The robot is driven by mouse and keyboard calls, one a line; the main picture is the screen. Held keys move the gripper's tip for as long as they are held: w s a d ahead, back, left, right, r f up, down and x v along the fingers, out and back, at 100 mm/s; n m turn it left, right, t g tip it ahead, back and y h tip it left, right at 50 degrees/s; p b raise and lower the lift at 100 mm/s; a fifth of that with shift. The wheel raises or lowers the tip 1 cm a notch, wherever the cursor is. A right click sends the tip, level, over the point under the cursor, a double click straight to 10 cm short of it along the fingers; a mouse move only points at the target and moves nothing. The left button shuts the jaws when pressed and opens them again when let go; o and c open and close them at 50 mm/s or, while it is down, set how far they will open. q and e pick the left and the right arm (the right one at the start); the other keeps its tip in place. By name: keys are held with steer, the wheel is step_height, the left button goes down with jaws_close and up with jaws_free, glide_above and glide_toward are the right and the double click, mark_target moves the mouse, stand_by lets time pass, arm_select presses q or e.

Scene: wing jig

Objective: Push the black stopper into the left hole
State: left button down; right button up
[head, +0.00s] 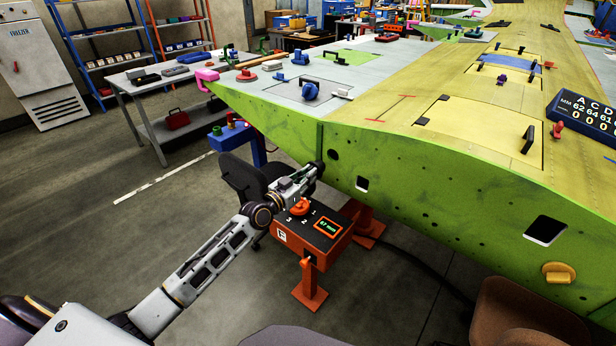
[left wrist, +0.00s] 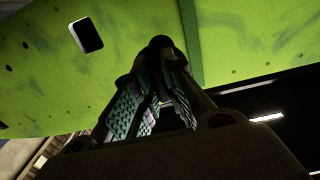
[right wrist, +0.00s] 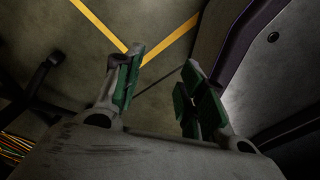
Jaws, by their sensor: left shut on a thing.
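The black stopper (head: 319,166) is at the tip of my left gripper (head: 312,172), against or very near the green panel; I cannot tell if it touches. In the left wrist view the stopper (left wrist: 160,43) sits between the shut fingertips (left wrist: 158,62), its head toward the panel. A round dark hole (head: 333,154) shows just up and right of the stopper in the head view. A square hole (head: 362,184) lies further right, and it also shows in the left wrist view (left wrist: 86,35). My right gripper (right wrist: 163,78) is open and empty above the floor.
An orange box (head: 318,232) with a knob and display stands below my left gripper. A dark chair (head: 245,180) is behind it. A larger square opening (head: 545,230) and a yellow handle (head: 558,272) are on the panel at right. Floor at left is free.

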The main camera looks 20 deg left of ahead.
arm_select(q)
steer(key=shift+w+d, duration=0.1)
steer(key=shift+w, duration=0.2)
arm_select(e)
steer(key=shift+w, duration=0.15)
arm_select(q)
steer(key=shift+b+x, duration=0.35)
steer(key=shift+x, duration=0.8)
steer(key=shift+b+x, duration=0.4)
steer(key=shift+x, duration=1.15)
arm_select(e)
steer(key=shift+w+a, duration=0.45)
steer(key=shift+w, duration=0.35)
steer(key=shift+w+a, duration=0.45)
steer(key=shift+w, duration=0.3)
steer(key=shift+s+f, duration=0.1)
steer(key=shift+s, duration=0.15)
steer(key=shift+d, duration=0.1)
arm_select(q)
steer(key=shift+w, duration=0.15)
